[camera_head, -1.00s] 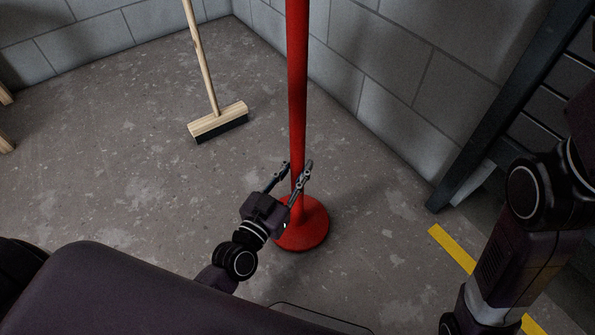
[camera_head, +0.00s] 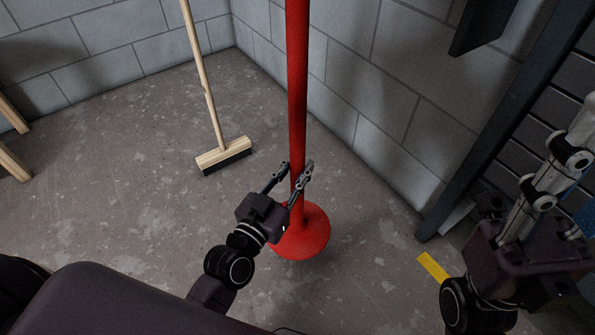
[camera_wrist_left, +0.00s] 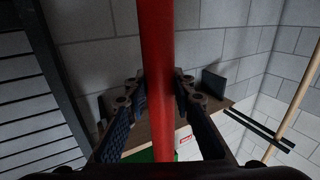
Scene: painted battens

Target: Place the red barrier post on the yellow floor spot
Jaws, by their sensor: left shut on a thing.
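The red barrier post (camera_head: 297,95) is upright with its round red base (camera_head: 305,238) low near the floor. Whether the base touches the floor I cannot tell. My left gripper (camera_head: 293,172) is shut on the shaft a little above the base. In the left wrist view the red shaft (camera_wrist_left: 157,50) runs between the two fingers. My right arm is at the right of the head view, with what looks like its gripper (camera_head: 560,170); its jaw state is unclear.
A broom (camera_head: 223,156) leans at the back left, left of the post. Block walls (camera_head: 400,110) close in behind and right. A dark metal frame (camera_head: 500,125) stands at the right. The left wrist view shows a brown shelf (camera_wrist_left: 155,133).

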